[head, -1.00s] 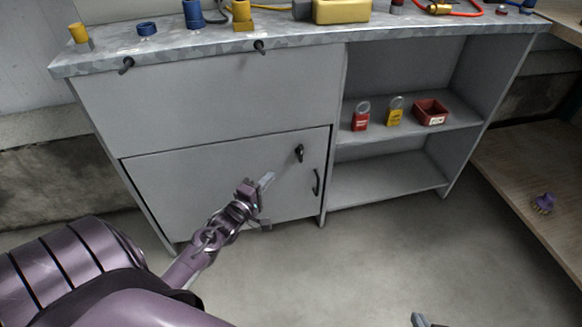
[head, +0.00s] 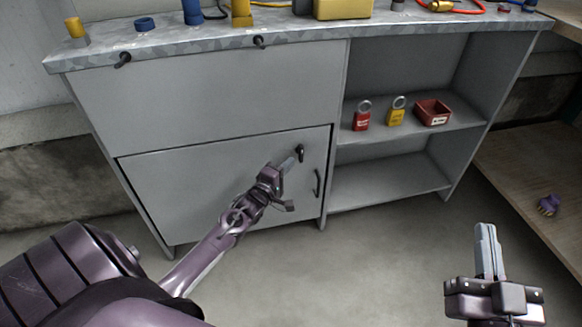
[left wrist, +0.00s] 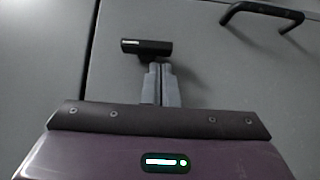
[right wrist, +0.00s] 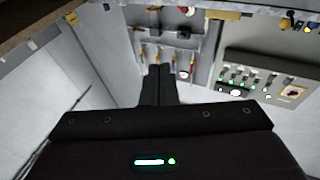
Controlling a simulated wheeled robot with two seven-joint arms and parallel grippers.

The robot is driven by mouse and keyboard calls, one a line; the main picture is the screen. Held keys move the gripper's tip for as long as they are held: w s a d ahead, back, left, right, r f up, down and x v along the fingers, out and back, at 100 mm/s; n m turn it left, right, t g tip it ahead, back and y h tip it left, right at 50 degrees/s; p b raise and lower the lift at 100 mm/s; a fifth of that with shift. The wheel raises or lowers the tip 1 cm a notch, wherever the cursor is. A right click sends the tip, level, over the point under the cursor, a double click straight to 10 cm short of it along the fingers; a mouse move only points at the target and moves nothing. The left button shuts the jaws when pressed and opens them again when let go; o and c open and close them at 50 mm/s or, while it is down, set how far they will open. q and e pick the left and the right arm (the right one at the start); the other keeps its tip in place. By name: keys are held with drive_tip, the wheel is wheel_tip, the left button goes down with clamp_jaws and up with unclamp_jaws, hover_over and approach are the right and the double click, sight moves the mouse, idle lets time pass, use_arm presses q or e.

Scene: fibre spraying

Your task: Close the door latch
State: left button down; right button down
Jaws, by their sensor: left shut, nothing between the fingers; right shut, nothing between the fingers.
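The black door latch (head: 300,152) is near the upper right corner of the grey lower cabinet door (head: 200,185). The door looks closed in its frame. In the left wrist view the latch (left wrist: 147,47) shows as a short black bar just beyond my fingertips. My left gripper (head: 290,164) is shut and empty, with its tips just below and left of the latch; I cannot tell whether they touch it. My right gripper (head: 489,238) is shut and empty at the lower right, over the floor and away from the cabinet. It also shows in the right wrist view (right wrist: 158,70).
A black door handle (head: 318,184) is below the latch; it also shows in the left wrist view (left wrist: 275,12). Open shelves to the right hold a red padlock (head: 363,116), a yellow padlock (head: 397,112) and a red bin (head: 433,113). The floor (head: 370,260) in front is clear.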

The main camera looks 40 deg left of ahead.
use_arm(q)
drive_tip(key=shift+w+d, duration=0.4)
use_arm(e)
drive_tip(key=shift+s+d+r+t, duration=0.1)
drive_tip(key=shift+r+t, duration=0.15)
drive_tip(key=shift+r, duration=0.35)
drive_tip(key=shift+s+d+r+t, duration=0.1)
drive_tip(key=shift+r+t, duration=0.15)
drive_tip(key=shift+r, duration=0.35)
drive_tip(key=shift+y, duration=0.3)
